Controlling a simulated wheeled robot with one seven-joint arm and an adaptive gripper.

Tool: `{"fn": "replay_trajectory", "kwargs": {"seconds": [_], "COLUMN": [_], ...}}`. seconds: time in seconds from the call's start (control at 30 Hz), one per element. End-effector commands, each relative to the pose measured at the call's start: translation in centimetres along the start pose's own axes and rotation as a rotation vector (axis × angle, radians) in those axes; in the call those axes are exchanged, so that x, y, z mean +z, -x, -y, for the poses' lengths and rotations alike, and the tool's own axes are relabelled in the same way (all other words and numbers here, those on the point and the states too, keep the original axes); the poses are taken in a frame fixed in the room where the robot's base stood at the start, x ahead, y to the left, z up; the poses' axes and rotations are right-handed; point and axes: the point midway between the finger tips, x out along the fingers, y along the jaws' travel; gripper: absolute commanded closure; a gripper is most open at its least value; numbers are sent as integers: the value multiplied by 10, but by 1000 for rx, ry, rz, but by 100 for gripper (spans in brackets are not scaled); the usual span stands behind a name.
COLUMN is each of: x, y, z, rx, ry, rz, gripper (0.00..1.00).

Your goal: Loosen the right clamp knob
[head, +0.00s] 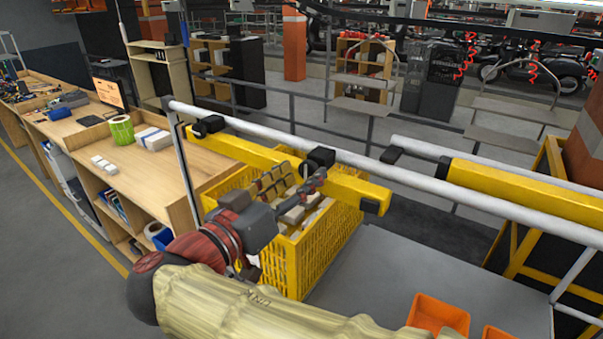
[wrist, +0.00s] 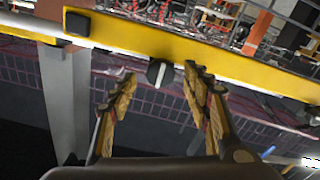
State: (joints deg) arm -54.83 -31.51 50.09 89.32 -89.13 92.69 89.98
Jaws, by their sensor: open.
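A yellow beam (head: 255,158) runs along a grey rail (head: 290,143) in the head view. A black clamp piece (head: 320,157) sits on it near my gripper (head: 312,183), and another black clamp piece (head: 207,126) is farther left. In the wrist view, a small dark knob (wrist: 160,73) hangs at the lower edge of the yellow beam (wrist: 200,52). My gripper (wrist: 160,77) is open and empty. Its two fingers stand either side of the knob, with the right fingertip closer to it. I cannot tell whether either finger touches it.
A yellow crate (head: 279,262) with several boxes stands below the beam and my arm. A second yellow beam (head: 520,190) is at the right. Orange bins (head: 438,314) sit on a grey surface (head: 400,270). A wooden bench (head: 165,175) is at the left.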

Motion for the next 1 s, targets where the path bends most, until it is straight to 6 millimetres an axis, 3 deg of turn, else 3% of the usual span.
{"fn": "replay_trajectory", "kwargs": {"seconds": [0.13,0.43,1.0], "x": [0,0,0], "y": [-10,-11,-11], "z": [0,0,0], "rx": [0,-1,-1], "ry": [1,1,1], "rz": [0,0,0], "gripper": [52,52,84]}}
